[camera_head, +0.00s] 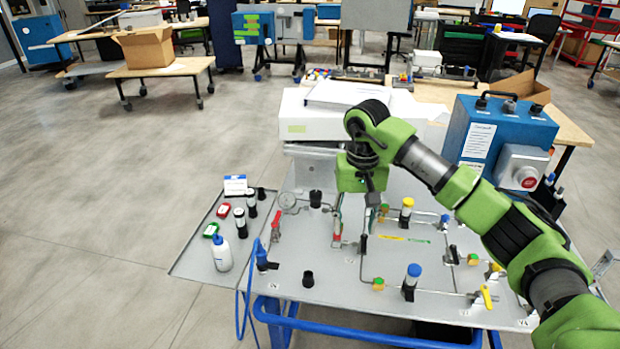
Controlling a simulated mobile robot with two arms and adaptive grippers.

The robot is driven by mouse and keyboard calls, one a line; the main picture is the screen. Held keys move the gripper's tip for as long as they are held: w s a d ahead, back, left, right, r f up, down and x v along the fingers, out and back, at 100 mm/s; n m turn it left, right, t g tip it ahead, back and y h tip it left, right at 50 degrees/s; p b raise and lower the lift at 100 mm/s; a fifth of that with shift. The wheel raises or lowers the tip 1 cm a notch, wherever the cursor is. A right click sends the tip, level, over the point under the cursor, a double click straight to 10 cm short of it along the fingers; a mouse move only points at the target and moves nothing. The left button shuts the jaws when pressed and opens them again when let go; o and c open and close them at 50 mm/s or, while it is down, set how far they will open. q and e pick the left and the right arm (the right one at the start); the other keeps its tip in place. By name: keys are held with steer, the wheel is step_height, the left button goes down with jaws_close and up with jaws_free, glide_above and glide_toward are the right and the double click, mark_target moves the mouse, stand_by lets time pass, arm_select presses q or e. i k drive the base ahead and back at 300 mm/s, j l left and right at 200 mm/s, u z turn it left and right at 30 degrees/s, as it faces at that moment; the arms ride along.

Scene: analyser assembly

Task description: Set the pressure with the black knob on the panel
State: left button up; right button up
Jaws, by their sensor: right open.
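The panel (330,266) is a light grey sheet with pipes, valves and fittings. A black knob (315,198) stands upright near its back left, just right of a round pressure gauge (287,201). A second black knob-like part (308,279) stands nearer the front edge. Which one is the pressure knob is not certain. My right gripper (373,197) points down over the back middle of the panel, right of the rear knob and apart from it. It is open, and nothing shows between its fingers. My left gripper is not in view.
A red-handled valve (276,225), a flowmeter (337,231) and yellow- and blue-capped parts (412,276) rise from the panel. A side tray (200,262) holds a white bottle (221,253) and dark vials. A white instrument (310,122) and blue box (497,137) stand behind.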

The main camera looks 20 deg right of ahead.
mark_target(315, 195)
steer(key=i, duration=1)
